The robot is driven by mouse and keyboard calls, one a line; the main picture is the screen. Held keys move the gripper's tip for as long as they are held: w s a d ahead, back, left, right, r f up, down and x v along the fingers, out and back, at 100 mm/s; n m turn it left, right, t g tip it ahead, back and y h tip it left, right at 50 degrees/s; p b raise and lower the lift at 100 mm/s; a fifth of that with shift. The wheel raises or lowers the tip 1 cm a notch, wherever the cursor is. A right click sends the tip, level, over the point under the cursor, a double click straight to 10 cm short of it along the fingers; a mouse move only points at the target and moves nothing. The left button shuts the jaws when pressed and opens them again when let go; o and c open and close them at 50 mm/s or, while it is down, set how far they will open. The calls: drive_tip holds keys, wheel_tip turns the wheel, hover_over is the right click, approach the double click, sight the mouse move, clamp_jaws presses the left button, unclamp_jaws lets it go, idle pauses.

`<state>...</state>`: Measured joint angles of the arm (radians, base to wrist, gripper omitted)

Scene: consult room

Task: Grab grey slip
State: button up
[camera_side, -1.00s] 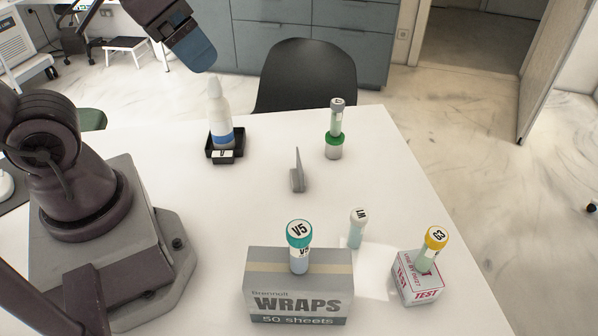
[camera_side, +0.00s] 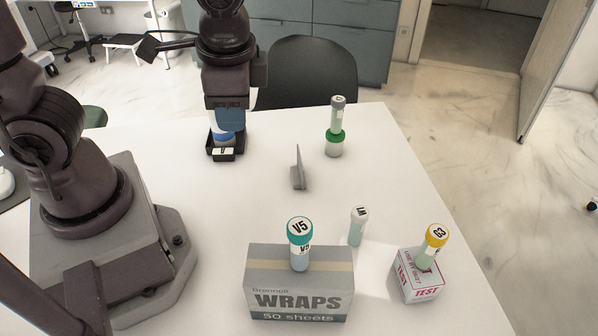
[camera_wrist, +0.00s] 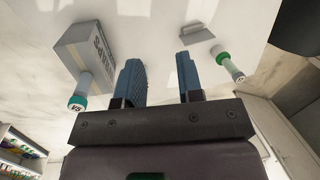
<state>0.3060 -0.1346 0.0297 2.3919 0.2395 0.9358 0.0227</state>
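A thin grey slip (camera_side: 298,172) stands upright, with a wider grey foot, on the white table near its middle. In the wrist view the grey piece (camera_wrist: 198,35) shows beyond the fingertips, to their upper right. My gripper (camera_side: 228,108) is left of and behind the slip in the side view, well apart from it. In the wrist view my gripper (camera_wrist: 157,62) has its two blue fingers spread wide, with only bare table seen between them.
A bottle (camera_side: 222,138) in a black tray (camera_side: 224,155) is mostly hidden behind my gripper. Stacked tubes (camera_side: 335,130) stand right of the slip. In front are the WRAPS box (camera_side: 300,285) with tube V5 (camera_side: 300,240), a white-capped tube (camera_side: 357,225) and the TEST box (camera_side: 418,278) with a yellow-capped tube (camera_side: 434,240).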

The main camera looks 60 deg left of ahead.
wheel_tip(320, 180, down, 7)
drive_tip(key=w+m+g+y, duration=0.1)
drive_tip(key=w+m+y, duration=0.2)
drive_tip(key=m+y, duration=0.15)
drive_tip(key=m+t+y, duration=0.6)
drive_tip(key=m, duration=0.7)
approach(302, 167)
drive_tip(key=w+a+r, duration=0.2)
drive_tip(key=a+r, duration=0.2)
wheel_tip(302, 167, down, 6)
drive_tip(key=shift+s+a, duration=0.15)
drive_tip(key=shift+s, duration=0.05)
drive_tip(key=x, duration=0.5)
drive_tip(key=shift+w+f, duration=0.1)
drive_tip(key=shift+f, duration=0.05)
clamp_jaws()
